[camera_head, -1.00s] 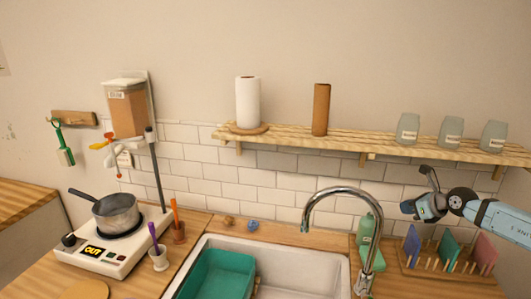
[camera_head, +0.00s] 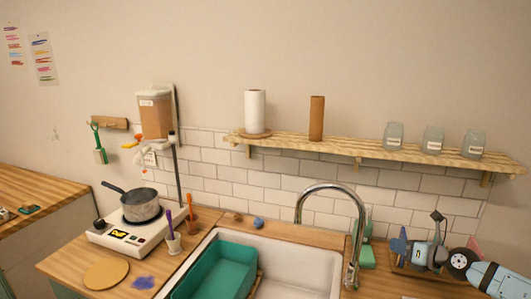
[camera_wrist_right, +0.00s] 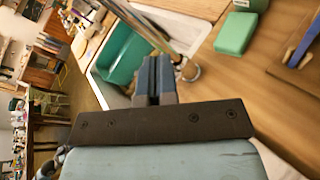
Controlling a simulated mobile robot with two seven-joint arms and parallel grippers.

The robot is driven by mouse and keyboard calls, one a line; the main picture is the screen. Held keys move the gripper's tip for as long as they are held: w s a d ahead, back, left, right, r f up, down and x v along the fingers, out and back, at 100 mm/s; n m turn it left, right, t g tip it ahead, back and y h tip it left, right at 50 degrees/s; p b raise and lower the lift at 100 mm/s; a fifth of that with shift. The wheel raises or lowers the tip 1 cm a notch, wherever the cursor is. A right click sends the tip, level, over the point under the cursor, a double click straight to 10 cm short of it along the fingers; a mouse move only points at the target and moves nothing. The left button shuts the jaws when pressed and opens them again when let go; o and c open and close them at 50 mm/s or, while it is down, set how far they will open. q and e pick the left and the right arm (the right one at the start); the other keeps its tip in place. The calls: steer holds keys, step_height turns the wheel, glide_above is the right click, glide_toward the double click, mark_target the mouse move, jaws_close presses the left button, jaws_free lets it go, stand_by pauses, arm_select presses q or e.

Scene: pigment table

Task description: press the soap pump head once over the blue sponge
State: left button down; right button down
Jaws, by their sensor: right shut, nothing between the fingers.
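A green soap bottle (camera_head: 368,226) stands behind the tap, partly hidden by it; its pump head is not clear. In the right wrist view only the bottle's lower part (camera_wrist_right: 250,5) shows at the top edge. A teal-green block, sponge-like (camera_head: 367,258), lies in front of the bottle and shows in the wrist view (camera_wrist_right: 235,33). I see no clearly blue sponge; a small blue lump (camera_head: 258,223) sits behind the sink. My right gripper (camera_head: 410,256) is shut and empty, right of the block and in front of the rack. Its fingers (camera_wrist_right: 153,77) show closed. My left gripper is out of view.
The tap (camera_head: 360,215) arches over the white sink (camera_head: 310,268), which holds a teal tub (camera_head: 215,268). A rack with upright boards (camera_head: 400,268) is close behind my right gripper. A hot plate (camera_head: 130,235) with a pot is at left. A shelf (camera_head: 350,148) hangs above.

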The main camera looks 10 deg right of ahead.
steer(key=s+a+f+m+t+h, duration=0.2)
steer(key=s+a+m+t+h, duration=0.4)
steer(key=a+m, duration=0.75)
steer(key=s+a+f+m+g, duration=0.25)
steer(key=s+m+g, duration=0.35)
steer(key=s, duration=0.5)
steer(key=s+a+f+m+g, duration=0.2)
steer(key=s+f+m+g, duration=0.25)
steer(key=s+m, duration=0.45)
steer(key=s+a+f+m+g, duration=0.3)
steer(key=s+m+g, duration=0.3)
steer(key=s, duration=0.6)
arm_select(q)
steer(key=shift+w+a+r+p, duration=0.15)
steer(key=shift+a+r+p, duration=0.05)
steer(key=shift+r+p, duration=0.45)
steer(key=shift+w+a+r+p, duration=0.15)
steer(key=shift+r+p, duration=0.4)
steer(key=shift+p, duration=0.05)
arm_select(e)
steer(key=w+a+f+t+y, duration=0.1)
steer(key=w+a+f+t, duration=0.2)
steer(key=f+t, duration=0.1)
steer(key=w+a+f+n+t+y, duration=0.1)
steer(key=w+a+f+t, duration=0.2)
steer(key=f, duration=0.4)
steer(key=shift+w+t, duration=0.15)
steer(key=shift+t, duration=0.4)
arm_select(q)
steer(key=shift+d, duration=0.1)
